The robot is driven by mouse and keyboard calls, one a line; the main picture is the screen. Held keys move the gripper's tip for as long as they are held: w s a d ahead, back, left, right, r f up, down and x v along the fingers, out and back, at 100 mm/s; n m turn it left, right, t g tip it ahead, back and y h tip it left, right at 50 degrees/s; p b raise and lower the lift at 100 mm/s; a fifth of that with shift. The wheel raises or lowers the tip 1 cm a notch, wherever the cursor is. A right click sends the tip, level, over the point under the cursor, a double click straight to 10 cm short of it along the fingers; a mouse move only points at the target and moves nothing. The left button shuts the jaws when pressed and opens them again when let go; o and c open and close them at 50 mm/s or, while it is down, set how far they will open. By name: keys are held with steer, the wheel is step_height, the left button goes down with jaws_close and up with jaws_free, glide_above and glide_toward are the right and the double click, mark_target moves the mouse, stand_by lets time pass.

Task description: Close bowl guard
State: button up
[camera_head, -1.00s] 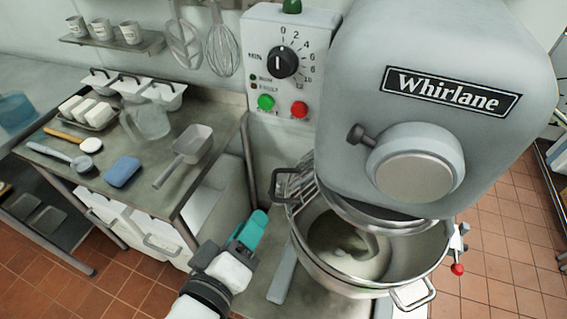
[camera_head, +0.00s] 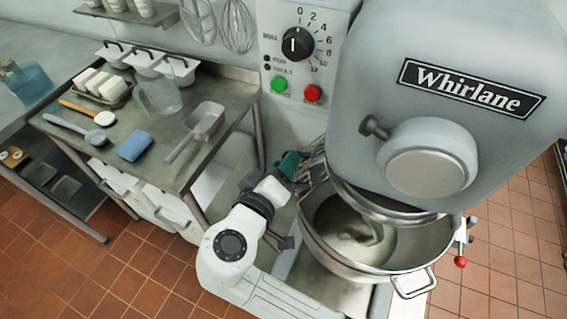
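The steel mixing bowl (camera_head: 412,262) sits under the grey mixer head (camera_head: 440,40), with pale dough and a hook inside it. The wire bowl guard (camera_head: 314,166) shows as thin metal bars bunched at the bowl's left rear side. The front of the bowl is uncovered. My gripper (camera_head: 291,164), with teal fingers, is at the left edge of the guard and overlaps it in the view. The guard's handle is hidden behind the gripper. I cannot tell whether the fingers are closed on it.
A control panel (camera_head: 275,50) with a dial and green and red buttons is behind the gripper. A steel table (camera_head: 215,150) at left holds a scoop (camera_head: 205,122), a jug and a blue sponge (camera_head: 134,146). A red-knobbed lever (camera_head: 460,260) is at the bowl's right.

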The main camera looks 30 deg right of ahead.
jaws_close()
stand_by(0.4)
steer(key=shift+f, duration=0.1)
